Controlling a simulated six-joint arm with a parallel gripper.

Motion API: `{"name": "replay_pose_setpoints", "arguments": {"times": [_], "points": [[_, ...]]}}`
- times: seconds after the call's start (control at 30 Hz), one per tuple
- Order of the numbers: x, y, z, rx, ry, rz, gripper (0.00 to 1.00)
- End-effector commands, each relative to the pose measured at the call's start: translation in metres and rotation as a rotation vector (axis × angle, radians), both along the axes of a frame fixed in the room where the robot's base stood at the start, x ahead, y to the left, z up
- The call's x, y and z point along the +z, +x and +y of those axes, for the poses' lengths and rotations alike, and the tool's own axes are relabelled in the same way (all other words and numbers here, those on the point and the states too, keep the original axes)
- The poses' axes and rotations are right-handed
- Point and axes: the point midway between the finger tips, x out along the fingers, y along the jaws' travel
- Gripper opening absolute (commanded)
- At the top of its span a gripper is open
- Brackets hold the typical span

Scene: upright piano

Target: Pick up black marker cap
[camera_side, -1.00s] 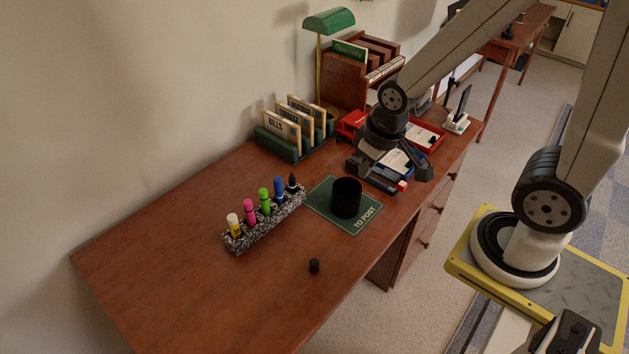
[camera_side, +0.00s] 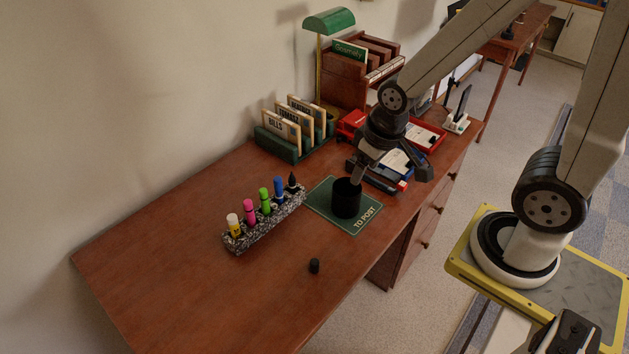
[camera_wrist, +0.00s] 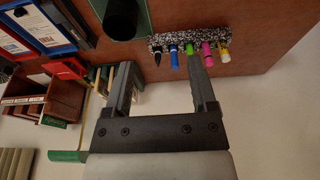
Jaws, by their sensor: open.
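The black marker cap (camera_side: 314,266) stands on the bare desk top toward the front edge, in front of the speckled marker rack. It is not visible in the wrist view. My gripper (camera_side: 388,178) is open and empty, above the desk's right part, near the black cup and the blue and red trays, well away from the cap. In the wrist view my gripper's two fingers (camera_wrist: 164,85) are spread apart with nothing between them. An uncapped black marker (camera_side: 292,181) stands at the right end of the rack.
The speckled rack (camera_side: 262,227) holds several colored markers. A black cup (camera_side: 347,198) stands on a green "TO POST" mat (camera_side: 366,222) between my gripper and the cap. A green letter holder (camera_side: 276,147) and a green lamp (camera_side: 328,21) stand behind. The desk around the cap is clear.

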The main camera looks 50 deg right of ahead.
Motion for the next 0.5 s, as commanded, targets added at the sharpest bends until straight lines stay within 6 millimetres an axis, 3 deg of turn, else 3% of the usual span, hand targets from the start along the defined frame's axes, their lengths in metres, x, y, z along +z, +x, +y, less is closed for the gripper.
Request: {"name": "replay_pose_setpoints", "arguments": {"times": [0.27,0.5], "points": [[-0.004,0.004,0.003,0.045,-0.008,0.007,0.73],[-0.023,0.017,0.017,0.266,-0.046,0.044,0.73]]}}
